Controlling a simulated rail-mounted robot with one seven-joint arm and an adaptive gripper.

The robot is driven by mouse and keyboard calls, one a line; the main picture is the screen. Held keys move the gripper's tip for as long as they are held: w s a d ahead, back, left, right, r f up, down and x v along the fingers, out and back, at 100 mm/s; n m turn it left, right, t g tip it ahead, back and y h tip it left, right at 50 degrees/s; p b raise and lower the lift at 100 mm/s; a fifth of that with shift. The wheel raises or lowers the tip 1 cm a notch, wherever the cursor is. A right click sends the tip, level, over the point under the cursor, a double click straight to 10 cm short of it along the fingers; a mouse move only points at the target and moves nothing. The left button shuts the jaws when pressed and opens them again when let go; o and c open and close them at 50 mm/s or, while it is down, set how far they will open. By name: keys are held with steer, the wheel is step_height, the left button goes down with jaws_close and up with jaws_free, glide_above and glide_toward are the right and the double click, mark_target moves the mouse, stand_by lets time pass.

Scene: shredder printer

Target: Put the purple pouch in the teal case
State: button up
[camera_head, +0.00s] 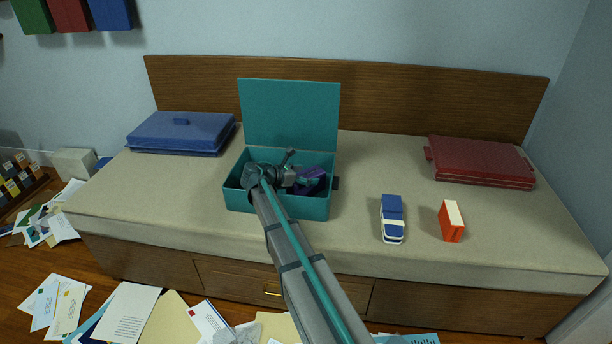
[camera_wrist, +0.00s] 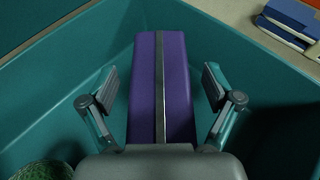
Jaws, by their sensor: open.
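The teal case (camera_head: 283,205) stands on the bench with its lid raised upright at the back. The purple pouch (camera_head: 312,181) is inside the case, toward its right side. In the wrist view the purple pouch (camera_wrist: 176,85), with a grey strip along its middle, lies between the teal walls (camera_wrist: 90,55). My gripper (camera_head: 300,182) is inside the case over the pouch. In the wrist view its fingers (camera_wrist: 160,92) are spread, one on each side of the pouch, with gaps showing between them and it. Part of the pouch is hidden by my gripper.
A shut blue case (camera_head: 182,133) lies at the bench's left and a shut red case (camera_head: 482,162) at its right. A blue-and-white item (camera_head: 392,218) and an orange-and-white box (camera_head: 452,221) are right of the teal case. A green textured thing (camera_wrist: 42,170) shows at lower left of the wrist view.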

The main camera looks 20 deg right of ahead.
steer(key=shift+a+r, duration=0.1)
steer(key=shift+r, duration=0.1)
steer(key=p+v, duration=0.2)
steer(key=v, duration=1)
steer(key=shift+f, duration=0.1)
